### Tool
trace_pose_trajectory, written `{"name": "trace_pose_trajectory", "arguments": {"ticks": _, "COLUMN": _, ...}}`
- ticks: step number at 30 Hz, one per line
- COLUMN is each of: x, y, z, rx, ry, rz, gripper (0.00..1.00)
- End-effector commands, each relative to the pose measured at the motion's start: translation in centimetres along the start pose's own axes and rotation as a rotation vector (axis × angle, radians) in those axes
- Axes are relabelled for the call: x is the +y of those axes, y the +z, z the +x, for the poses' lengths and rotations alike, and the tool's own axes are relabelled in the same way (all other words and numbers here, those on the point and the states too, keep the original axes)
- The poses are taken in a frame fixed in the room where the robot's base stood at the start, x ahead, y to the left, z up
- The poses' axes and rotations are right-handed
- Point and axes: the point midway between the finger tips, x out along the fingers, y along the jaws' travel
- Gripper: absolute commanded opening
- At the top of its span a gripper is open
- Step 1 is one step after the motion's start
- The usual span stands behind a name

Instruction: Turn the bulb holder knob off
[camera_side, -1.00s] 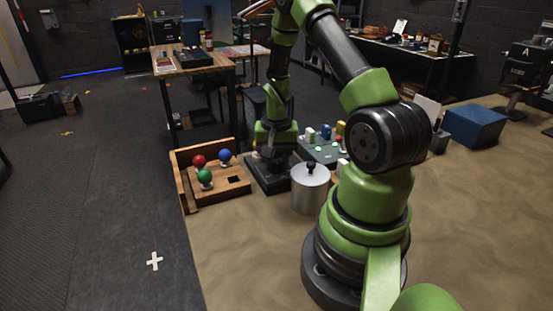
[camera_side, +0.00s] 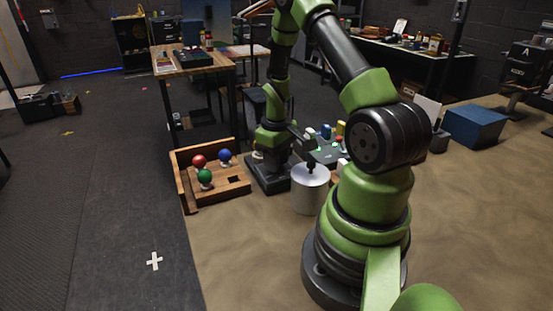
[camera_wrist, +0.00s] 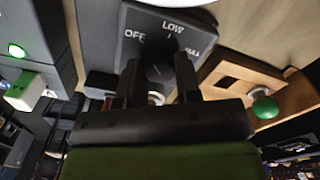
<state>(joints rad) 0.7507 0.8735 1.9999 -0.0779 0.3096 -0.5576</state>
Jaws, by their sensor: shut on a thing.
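The bulb holder is a dark box with a panel marked OFF, LOW and FULL (camera_wrist: 146,28) in the wrist view. Its knob (camera_wrist: 157,71) is round and dark, below the labels. My gripper (camera_wrist: 158,64) is shut on the knob, one finger on each side. The fingers cover part of the knob, and I cannot tell clearly which label it points at. In the side view the dark base of the holder (camera_side: 264,179) stands behind the metal pot, and my wrist hides most of its top. The fingertips are hidden there.
A wooden tray (camera_side: 187,196) with red, blue and green balls stands to the left. A metal pot (camera_side: 309,191) with a black knob is close on the right. A panel with a lit green button (camera_side: 320,150) lies behind the pot.

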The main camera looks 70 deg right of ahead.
Motion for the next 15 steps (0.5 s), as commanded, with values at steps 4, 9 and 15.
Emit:
{"name": "trace_pose_trajectory", "arguments": {"ticks": 4, "x": -0.04, "y": 0.03, "z": -0.05, "rx": -0.001, "ry": -0.001, "rz": -0.105, "gripper": 0.07}}
{"name": "trace_pose_trajectory", "arguments": {"ticks": 9, "x": -0.04, "y": 0.04, "z": -0.05, "rx": -0.001, "ry": -0.001, "rz": -0.197, "gripper": 0.07}}
{"name": "trace_pose_trajectory", "arguments": {"ticks": 15, "x": -0.04, "y": 0.04, "z": -0.04, "rx": -0.002, "ry": -0.001, "rz": -0.261, "gripper": 0.07}}
